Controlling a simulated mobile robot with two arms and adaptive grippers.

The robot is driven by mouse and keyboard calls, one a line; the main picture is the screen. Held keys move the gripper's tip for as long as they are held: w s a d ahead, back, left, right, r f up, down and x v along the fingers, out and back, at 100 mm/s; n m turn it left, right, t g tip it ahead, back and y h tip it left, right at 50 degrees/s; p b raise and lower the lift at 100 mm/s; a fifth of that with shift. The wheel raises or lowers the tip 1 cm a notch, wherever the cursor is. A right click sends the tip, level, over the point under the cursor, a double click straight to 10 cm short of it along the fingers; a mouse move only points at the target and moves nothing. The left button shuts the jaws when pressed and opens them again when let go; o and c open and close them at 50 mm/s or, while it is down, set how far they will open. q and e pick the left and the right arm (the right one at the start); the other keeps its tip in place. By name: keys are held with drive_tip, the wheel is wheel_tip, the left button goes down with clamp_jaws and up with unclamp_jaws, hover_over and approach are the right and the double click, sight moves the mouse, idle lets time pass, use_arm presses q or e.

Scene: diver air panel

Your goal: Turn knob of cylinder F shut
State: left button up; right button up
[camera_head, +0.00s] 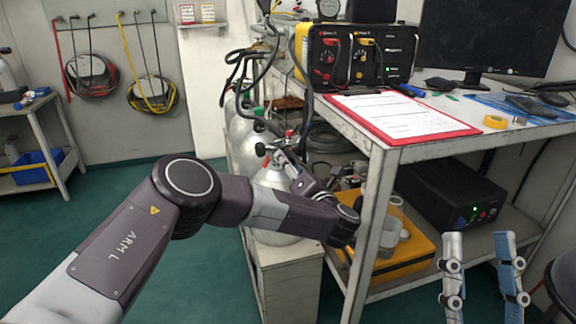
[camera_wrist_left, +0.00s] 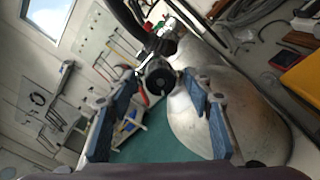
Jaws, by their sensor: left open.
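Several silver cylinders with valves stand in a row left of the bench; I cannot read a letter F on any. The nearest cylinder (camera_head: 274,177) has a black knob (camera_head: 260,149) on its valve. In the left wrist view a round black knob (camera_wrist_left: 157,78) faces me on a metal valve, above the pale cylinder body (camera_wrist_left: 235,110). My left gripper (camera_wrist_left: 160,92) is open, its two blue-padded fingers on either side of the knob in that view; contact is not visible. In the head view my left arm partly hides the cylinder. My right gripper (camera_head: 481,238) is open and empty at lower right.
The bench (camera_head: 384,200) stands close right of the cylinders, carrying a red clipboard (camera_head: 400,116) and a black-and-yellow air panel (camera_head: 357,55). Black hoses (camera_head: 290,75) hang over the cylinders. A yellow case (camera_head: 410,245) and a black box (camera_head: 450,192) occupy the lower shelf.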

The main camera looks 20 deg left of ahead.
use_arm(q)
drive_tip(key=shift+w+a, duration=0.45)
drive_tip(key=shift+w, duration=0.1)
use_arm(e)
drive_tip(key=shift+s+d+r+t, duration=0.15)
drive_tip(key=shift+s+r+t, duration=0.25)
drive_tip(key=shift+s+r, duration=0.2)
use_arm(q)
drive_tip(key=c, duration=1.2)
drive_tip(key=shift+o, duration=0.2)
use_arm(e)
drive_tip(key=shift+f, duration=0.1)
